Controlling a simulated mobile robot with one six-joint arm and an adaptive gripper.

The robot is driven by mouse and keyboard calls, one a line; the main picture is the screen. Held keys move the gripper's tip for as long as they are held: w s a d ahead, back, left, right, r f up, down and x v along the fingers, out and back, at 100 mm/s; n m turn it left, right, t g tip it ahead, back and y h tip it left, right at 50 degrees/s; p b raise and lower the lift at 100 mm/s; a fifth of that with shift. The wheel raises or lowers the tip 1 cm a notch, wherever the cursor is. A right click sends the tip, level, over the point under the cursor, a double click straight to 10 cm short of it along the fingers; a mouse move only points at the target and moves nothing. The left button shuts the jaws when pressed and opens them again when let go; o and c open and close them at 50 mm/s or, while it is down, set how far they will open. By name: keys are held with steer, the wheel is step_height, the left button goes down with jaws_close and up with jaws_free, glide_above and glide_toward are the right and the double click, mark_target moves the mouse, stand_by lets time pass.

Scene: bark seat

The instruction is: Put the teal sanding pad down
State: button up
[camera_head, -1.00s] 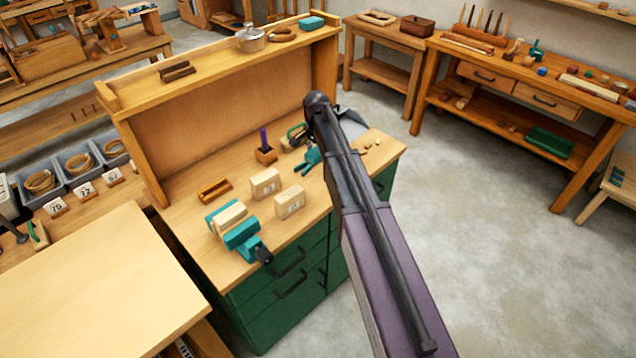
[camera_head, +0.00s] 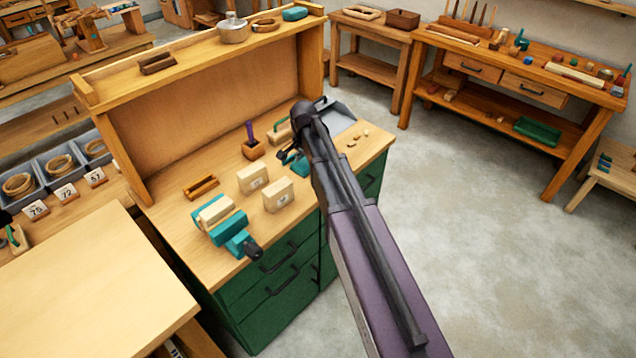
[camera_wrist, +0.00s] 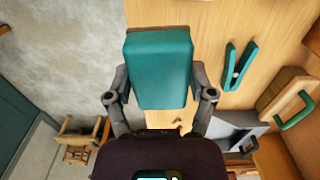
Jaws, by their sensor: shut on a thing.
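The teal sanding pad (camera_wrist: 160,58) is a block with a teal face and a thin brown edge at its far end. In the wrist view it sits between the two fingers of my gripper (camera_wrist: 160,82), which is shut on it. The pad is over or near the edge of the wooden bench top (camera_wrist: 215,25); I cannot tell its height above it.
A teal V-shaped tool (camera_wrist: 239,66), a green-handled wooden block (camera_wrist: 285,95) and a grey dustpan (camera_head: 338,114) lie near the gripper. A teal vise (camera_head: 228,226), pale blocks (camera_head: 278,194) and a wooden holder (camera_head: 253,149) stand on the bench. Another teal block (camera_head: 295,13) is on the shelf.

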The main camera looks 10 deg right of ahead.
steer(key=s+f+b, duration=0.4)
steer(key=s+f, duration=0.1)
steer(key=s, duration=0.3)
steer(key=shift+s+d+f, duration=0.15)
steer(key=shift+s+f, duration=0.1)
steer(key=shift+f, duration=0.1)
steer(key=w+d, duration=0.1)
steer(key=w, duration=0.3)
steer(key=w+d+f+b, duration=0.1)
steer(key=w, duration=0.4)
steer(key=w+d+b, duration=0.1)
steer(key=w+d, duration=0.1)
steer(key=w, duration=0.3)
steer(key=shift+w+f, duration=0.1)
steer(key=shift+f, duration=0.05)
steer(key=shift+w+d, duration=0.15)
steer(key=shift+w, duration=0.3)
steer(key=shift+w+f, duration=0.25)
steer(key=shift+w, duration=0.05)
steer(key=shift+s+f+b, duration=0.15)
steer(key=shift+f+b, duration=1.45)
steer(key=shift+b, duration=0.2)
steer(key=shift+f, duration=0.1)
